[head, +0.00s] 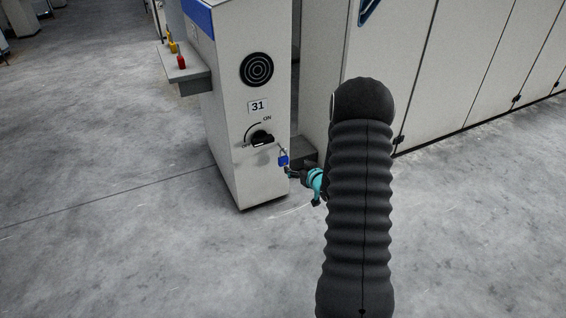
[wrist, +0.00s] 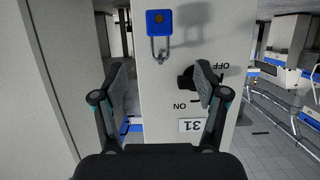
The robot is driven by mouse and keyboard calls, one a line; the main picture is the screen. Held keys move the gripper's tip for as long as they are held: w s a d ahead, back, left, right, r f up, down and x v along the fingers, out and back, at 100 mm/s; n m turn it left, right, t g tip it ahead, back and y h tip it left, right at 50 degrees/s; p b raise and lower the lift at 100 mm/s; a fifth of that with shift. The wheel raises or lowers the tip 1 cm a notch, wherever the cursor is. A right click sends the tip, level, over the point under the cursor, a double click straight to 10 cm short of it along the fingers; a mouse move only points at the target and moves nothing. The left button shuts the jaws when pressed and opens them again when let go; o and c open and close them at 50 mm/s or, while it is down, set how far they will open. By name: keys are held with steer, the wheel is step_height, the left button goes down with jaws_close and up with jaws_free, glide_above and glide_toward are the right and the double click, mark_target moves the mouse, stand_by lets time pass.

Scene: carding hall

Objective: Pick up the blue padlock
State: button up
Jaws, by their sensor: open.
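The blue padlock (head: 283,161) shows against the front of the grey cabinet, below and right of the rotary switch, with its shackle upward. In the wrist view, which is upside down, the padlock (wrist: 160,22) is near the top edge with its metal shackle pointing down in the picture. What it hangs on is unclear. My gripper (head: 291,173) is just below and right of the padlock in the head view, partly hidden by my arm. In the wrist view my gripper (wrist: 163,80) is open and empty, fingers spread, with the padlock above the fingertips in the picture.
The cabinet (head: 233,110) bears a 31 label (head: 258,107) and a black switch (head: 262,138). A side shelf (head: 190,75) holds a red object (head: 181,62) and yellow ones. Grey panels (head: 470,70) stand at right. The floor (head: 100,190) at left is clear.

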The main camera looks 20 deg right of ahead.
mark_target(285, 159)
steer(key=x, duration=0.7)
steer(key=shift+w+a+f, duration=0.1)
steer(key=shift+w, duration=0.15)
steer(key=shift+b+x, duration=0.5)
steer(key=shift+x, duration=2.15)
steer(key=shift+f, duration=0.1)
steer(key=c, duration=1.3)
